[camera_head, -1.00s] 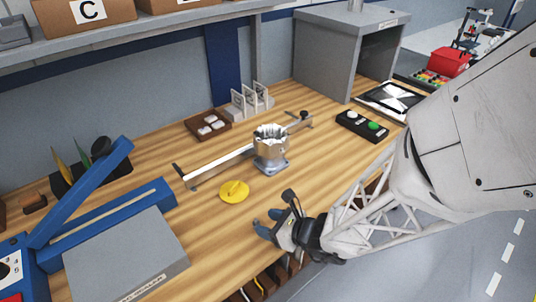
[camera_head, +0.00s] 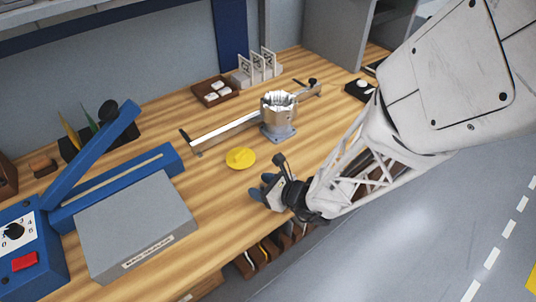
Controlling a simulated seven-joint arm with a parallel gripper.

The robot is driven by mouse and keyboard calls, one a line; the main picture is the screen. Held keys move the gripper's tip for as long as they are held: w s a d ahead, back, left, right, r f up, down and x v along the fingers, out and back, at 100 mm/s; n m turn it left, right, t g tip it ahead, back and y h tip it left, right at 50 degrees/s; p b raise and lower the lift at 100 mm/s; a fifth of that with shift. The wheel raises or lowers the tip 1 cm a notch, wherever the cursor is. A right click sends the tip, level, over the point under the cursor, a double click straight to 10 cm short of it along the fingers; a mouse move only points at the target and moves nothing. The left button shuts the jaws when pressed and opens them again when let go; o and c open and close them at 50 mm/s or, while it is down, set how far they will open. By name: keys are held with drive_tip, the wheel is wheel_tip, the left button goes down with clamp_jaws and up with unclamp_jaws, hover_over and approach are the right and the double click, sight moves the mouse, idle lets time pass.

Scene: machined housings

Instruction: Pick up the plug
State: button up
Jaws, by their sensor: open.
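A round yellow plug (camera_head: 241,158) with a raised grip on top lies flat on the wooden bench (camera_head: 215,205). My gripper (camera_head: 268,187) is just to the right of and nearer than the plug, close to the bench's front edge. It is open and apart from the plug, with nothing seen between its fingers. A metal machined housing (camera_head: 278,115) stands upright on the bench behind the plug, beside a long metal bar (camera_head: 225,132).
A blue and grey sealing machine (camera_head: 135,225) fills the left front. A brown tray with white pieces (camera_head: 214,92) and a rack of upright cards (camera_head: 256,66) stand at the back. A black button box (camera_head: 359,89) is partly hidden by my arm. Bare bench surrounds the plug.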

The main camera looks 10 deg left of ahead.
sight(262, 185)
clamp_jaws()
idle(0.3)
drive_tip(key=shift+r, duration=0.75)
wheel_tip(262, 185, up, 2)
drive_tip(key=shift+r, duration=0.1)
drive_tip(key=s+d+r, duration=0.1)
drive_tip(key=s+d, duration=0.7)
drive_tip(key=s, duration=0.5)
drive_tip(key=shift+s+r, duration=0.15)
drive_tip(key=shift+s, duration=0.2)
